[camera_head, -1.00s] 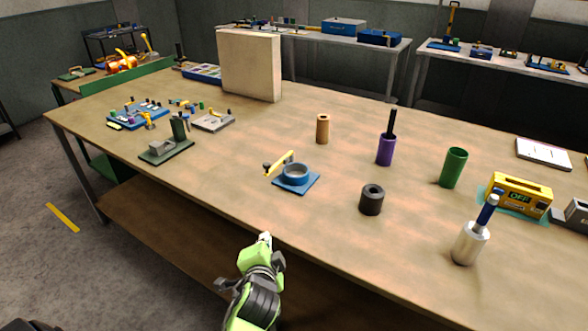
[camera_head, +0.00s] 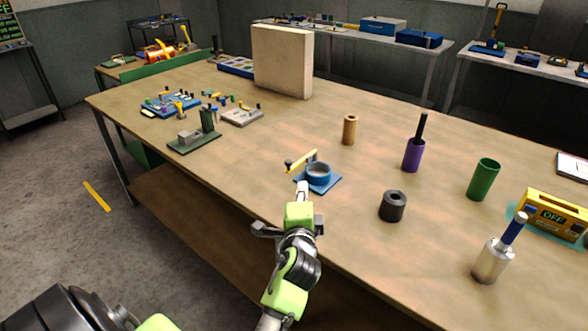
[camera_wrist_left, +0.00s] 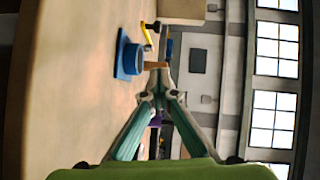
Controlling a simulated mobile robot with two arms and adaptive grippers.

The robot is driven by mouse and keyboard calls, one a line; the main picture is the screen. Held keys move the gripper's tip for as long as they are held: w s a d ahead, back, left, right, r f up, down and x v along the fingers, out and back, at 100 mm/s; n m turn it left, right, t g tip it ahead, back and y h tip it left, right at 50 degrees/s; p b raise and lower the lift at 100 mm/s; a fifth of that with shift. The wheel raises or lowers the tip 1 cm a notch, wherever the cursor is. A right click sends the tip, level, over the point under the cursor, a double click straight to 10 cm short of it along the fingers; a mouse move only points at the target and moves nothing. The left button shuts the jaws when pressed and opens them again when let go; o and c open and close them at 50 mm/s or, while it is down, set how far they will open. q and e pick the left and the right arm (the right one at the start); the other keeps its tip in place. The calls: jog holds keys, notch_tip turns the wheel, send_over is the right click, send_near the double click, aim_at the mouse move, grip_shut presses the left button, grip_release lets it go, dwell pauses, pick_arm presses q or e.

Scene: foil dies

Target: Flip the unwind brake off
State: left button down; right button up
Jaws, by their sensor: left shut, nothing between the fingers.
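A blue square plate with a blue ring-shaped cup (camera_head: 319,174) sits near the table's front edge. A yellow lever (camera_head: 303,161) with a dark knob slants beside the cup on its far left side; I take this to be the unwind brake. In the left wrist view the blue fixture (camera_wrist_left: 127,58) stands left of my fingers and the yellow lever (camera_wrist_left: 147,36) lies beyond it. My left gripper (camera_head: 303,187) is shut and empty, its tips at the near side of the blue plate, apart from the lever. Contact with the plate cannot be told. My right gripper is not in view.
A black ring (camera_head: 393,206), a tan cylinder (camera_head: 349,130), a purple holder (camera_head: 413,156) and a green cup (camera_head: 482,180) stand to the right. A silver cylinder (camera_head: 491,262) and a yellow "OFF" box (camera_head: 550,214) are farther right. A green-based fixture (camera_head: 195,140) stands left.

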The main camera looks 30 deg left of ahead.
pick_arm(q)
jog(key=w+a+f+p, duration=0.1)
jog(key=w+a+p, duration=0.1)
jog(key=w+a, duration=0.6)
jog(key=shift+f, duration=0.3)
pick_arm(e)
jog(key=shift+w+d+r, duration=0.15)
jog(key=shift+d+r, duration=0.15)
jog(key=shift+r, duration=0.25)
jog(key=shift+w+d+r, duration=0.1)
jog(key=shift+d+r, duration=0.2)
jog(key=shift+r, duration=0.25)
